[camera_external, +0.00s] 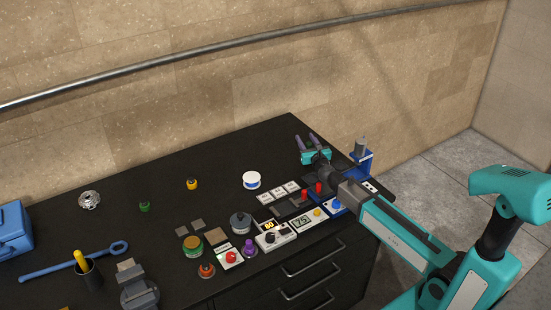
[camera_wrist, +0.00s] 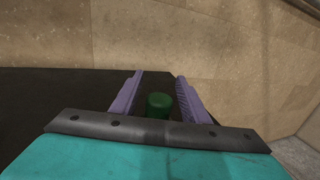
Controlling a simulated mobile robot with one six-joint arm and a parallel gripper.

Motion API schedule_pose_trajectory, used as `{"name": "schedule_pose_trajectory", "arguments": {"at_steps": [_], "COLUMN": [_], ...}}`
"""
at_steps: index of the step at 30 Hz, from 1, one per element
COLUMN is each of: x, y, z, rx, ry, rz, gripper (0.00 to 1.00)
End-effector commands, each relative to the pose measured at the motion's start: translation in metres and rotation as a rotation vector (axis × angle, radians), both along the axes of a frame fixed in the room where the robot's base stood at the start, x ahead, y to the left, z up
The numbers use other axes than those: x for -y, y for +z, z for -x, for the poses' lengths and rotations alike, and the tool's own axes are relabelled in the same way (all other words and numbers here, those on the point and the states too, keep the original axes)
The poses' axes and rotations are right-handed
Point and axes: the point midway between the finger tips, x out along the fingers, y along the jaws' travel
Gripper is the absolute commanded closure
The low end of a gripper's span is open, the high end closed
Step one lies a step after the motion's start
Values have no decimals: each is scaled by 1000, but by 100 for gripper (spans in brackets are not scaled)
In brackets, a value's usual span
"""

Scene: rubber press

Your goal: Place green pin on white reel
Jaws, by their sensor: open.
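A dark green cylinder, seemingly the green pin (camera_wrist: 159,104), stands between the fingers of my gripper (camera_wrist: 158,95) in the wrist view. The two purple fingers are apart, with a gap on each side of it. In the external view my gripper (camera_external: 306,143) is low over the far right part of the black table, and the pin is hardly visible there.
A small green piece (camera_external: 144,206) and a yellow one (camera_external: 192,184) stand on the left. A blue stand (camera_external: 361,165) is just right of my gripper. White cards (camera_external: 278,192), control boxes (camera_external: 275,236) and knobs crowd the front. The table behind the reel is clear.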

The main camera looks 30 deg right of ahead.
Motion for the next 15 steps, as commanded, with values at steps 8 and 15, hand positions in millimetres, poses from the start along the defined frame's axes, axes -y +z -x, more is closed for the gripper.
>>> {"name": "schedule_pose_trajectory", "arguments": {"at_steps": [8, 15], "x": [-6, -12], "y": [0, -2], "z": [20, 42], "rx": [0, 0], "ry": [1, 0], "rz": [0, 0], "gripper": [59, 59]}}
